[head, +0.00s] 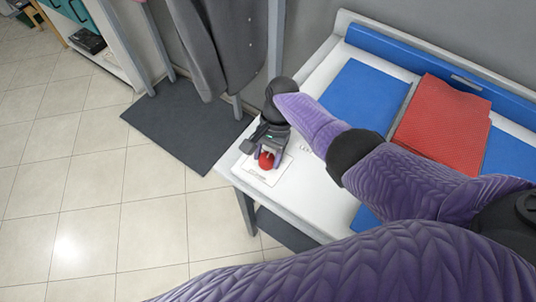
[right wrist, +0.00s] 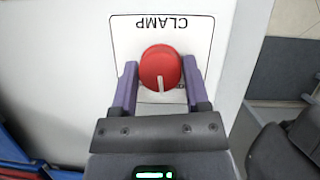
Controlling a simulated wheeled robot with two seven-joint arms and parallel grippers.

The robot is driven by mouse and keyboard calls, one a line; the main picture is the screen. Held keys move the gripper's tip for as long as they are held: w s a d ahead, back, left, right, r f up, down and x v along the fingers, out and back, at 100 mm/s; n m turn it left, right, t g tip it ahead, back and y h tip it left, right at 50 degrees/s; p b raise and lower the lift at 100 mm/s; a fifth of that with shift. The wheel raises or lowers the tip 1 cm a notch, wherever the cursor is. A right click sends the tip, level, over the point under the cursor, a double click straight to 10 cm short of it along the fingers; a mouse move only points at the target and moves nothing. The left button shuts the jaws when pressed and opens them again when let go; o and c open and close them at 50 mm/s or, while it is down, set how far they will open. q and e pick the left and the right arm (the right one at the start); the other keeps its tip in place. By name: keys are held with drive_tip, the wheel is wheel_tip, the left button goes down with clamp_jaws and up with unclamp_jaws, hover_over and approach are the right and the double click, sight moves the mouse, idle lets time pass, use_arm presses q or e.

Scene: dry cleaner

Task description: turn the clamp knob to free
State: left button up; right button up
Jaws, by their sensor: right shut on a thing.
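The clamp knob (right wrist: 161,67) is round and red with a pale pointer line, on a white plate (right wrist: 203,25) marked CLAMP. In the right wrist view the pointer line points down toward my gripper's palm. My right gripper (right wrist: 160,78) is shut on the knob, one purple finger on each side. In the head view the knob (head: 266,159) shows between the fingers of the right gripper (head: 267,155), at the table's near left corner. The lower part of the plate's lettering is hidden by the gripper. My left gripper is not in view.
The white table (head: 310,185) carries blue pads (head: 357,97) and a folded red cloth (head: 443,115). Grey garments (head: 215,45) hang behind it over a dark floor mat (head: 185,125). Tiled floor on the left is clear.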

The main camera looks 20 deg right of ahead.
drive_tip(key=n, duration=0.2)
drive_tip(key=shift+a+f+n+g+h+b, duration=0.1)
drive_tip(key=shift+f+n+g+h+b, duration=0.05)
drive_tip(key=shift+n+g+h+b, duration=0.25)
drive_tip(key=n+h, duration=0.1)
drive_tip(key=n, duration=0.2)
drive_tip(key=shift+b, duration=0.35)
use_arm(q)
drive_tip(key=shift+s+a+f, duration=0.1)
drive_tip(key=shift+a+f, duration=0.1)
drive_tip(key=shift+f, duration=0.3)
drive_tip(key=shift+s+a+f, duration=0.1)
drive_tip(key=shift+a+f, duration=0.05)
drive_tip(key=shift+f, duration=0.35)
use_arm(e)
drive_tip(key=shift+n+g+h, duration=0.3)
drive_tip(key=shift+n+h, duration=0.1)
drive_tip(key=shift+n, duration=0.4)
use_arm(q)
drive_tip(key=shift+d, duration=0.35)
